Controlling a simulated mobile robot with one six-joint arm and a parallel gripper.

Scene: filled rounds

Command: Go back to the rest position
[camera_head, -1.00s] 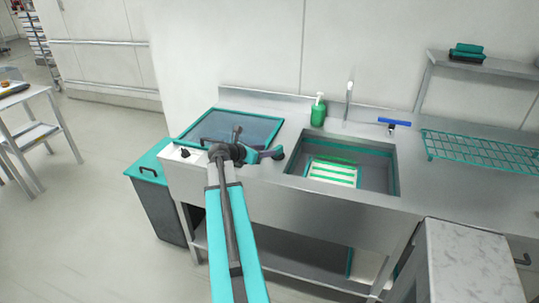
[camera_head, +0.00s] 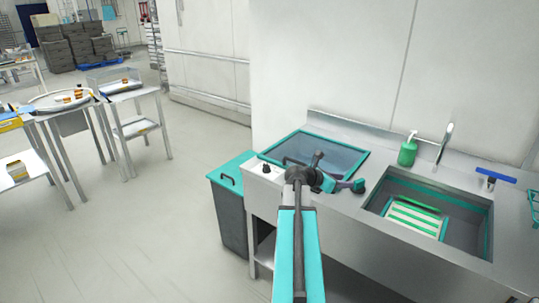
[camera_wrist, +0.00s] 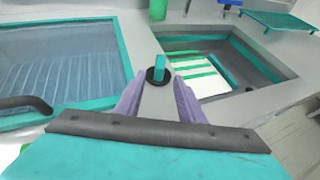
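My gripper (camera_head: 351,186) is over the steel counter, between the teal-framed panel and the sink (camera_head: 385,205). Its teal body and purple finger parts show in the wrist view (camera_wrist: 157,88). A small black ring with a teal peg (camera_wrist: 158,68) appears at the fingertips; I cannot tell whether it is held or lies beyond them. The fingers look close together at the tip, but their opening is unclear. My arm reaches up from the bottom of the head view, bent at the wrist.
A green-and-white striped rack (camera_head: 415,216) sits in the sink. A green soap bottle (camera_head: 408,152) and a tap (camera_head: 445,143) stand behind it. A teal-lidded bin (camera_head: 232,215) is left of the counter. Tables (camera_head: 60,125) stand further left, with open floor (camera_head: 150,235) between.

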